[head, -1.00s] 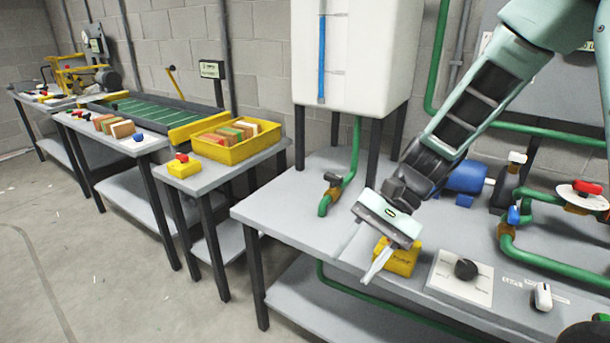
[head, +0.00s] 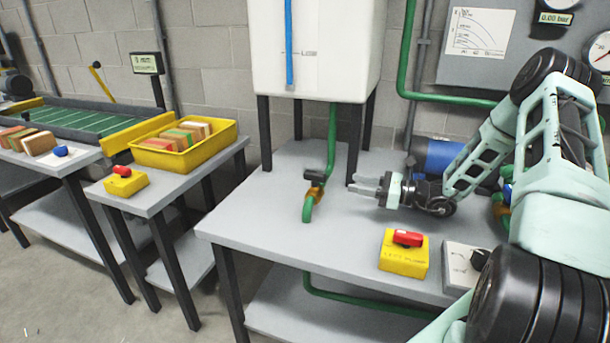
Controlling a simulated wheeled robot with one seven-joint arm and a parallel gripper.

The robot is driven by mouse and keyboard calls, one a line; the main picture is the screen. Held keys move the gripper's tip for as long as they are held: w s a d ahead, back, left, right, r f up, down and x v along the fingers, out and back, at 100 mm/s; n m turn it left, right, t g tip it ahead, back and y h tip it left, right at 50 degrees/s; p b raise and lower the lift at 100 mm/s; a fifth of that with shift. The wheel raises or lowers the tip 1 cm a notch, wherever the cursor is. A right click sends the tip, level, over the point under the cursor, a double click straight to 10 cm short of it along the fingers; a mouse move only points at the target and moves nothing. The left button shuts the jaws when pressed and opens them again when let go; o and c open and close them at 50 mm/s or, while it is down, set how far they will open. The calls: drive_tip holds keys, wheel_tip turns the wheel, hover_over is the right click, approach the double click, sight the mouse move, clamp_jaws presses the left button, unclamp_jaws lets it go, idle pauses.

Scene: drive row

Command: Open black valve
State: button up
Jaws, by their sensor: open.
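The black valve handle (head: 315,176) sits on an orange-brown valve body on the green pipe (head: 331,145) that comes down from the white tank. The pipe's green outlet end (head: 308,208) points down over the grey bench. My gripper (head: 366,187) is open and empty, its two pale fingers pointing left toward the valve. It is apart from the handle, to its right, with a gap between them. One black tank leg stands close behind the fingers. The handle is in full view.
The white tank (head: 315,50) stands on black legs over the bench (head: 265,215). A yellow box with a red switch (head: 403,255) is at the bench's front. A blue motor (head: 440,155) is behind my arm. The bench left of the valve is clear.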

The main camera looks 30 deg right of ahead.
sight(309, 175)
drive_tip(key=x, duration=1.4)
drive_tip(key=shift+w+a, duration=0.25)
drive_tip(key=shift+a, duration=0.05)
drive_tip(key=c, duration=1)
